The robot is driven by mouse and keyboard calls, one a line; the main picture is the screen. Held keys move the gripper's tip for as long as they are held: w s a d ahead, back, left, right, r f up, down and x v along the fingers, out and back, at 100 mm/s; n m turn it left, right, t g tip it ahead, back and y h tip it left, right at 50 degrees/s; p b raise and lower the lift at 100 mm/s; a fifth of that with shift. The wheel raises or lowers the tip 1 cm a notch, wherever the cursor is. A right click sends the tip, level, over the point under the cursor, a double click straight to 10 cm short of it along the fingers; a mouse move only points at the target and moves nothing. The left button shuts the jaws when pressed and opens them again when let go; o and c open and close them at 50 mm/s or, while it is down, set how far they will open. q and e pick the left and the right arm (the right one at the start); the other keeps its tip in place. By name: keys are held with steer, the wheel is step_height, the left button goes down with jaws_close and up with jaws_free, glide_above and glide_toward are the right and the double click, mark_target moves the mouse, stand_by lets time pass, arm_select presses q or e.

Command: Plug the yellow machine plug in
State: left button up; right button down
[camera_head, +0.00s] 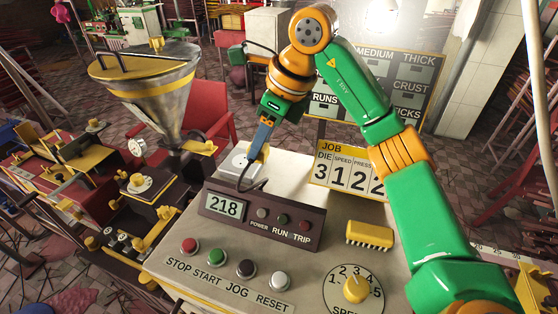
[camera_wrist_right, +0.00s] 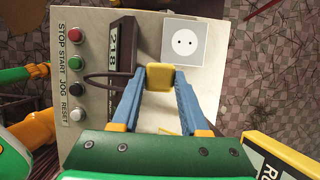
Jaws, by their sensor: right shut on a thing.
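The yellow plug (camera_wrist_right: 160,77) is between the blue fingers of my right gripper (camera_wrist_right: 161,82), which is shut on it. In the head view my right gripper (camera_head: 262,143) points down over the far left part of the control bench, with a little yellow of the plug (camera_head: 260,155) showing at its tips. The white two-hole socket (camera_wrist_right: 184,42) is bare; the plug is apart from it, just below and left of its holes in the wrist view. A dark cable (camera_head: 242,184) runs from the plug to the display box. My left gripper is not in view.
The display box (camera_head: 262,216) reading 218 stands close to the socket. Several buttons, a speed dial (camera_head: 356,289) and a yellow brush (camera_head: 369,235) are on the bench nearer me. A job sign (camera_head: 349,174) stands at the right. A metal hopper (camera_head: 150,90) is at the left.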

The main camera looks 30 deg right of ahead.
steer(key=s+a+r+b, duration=0.1)
steer(key=a+r, duration=0.3)
steer(key=a, duration=0.5)
steer(key=shift+s, duration=0.15)
steer(key=shift+r, duration=0.1)
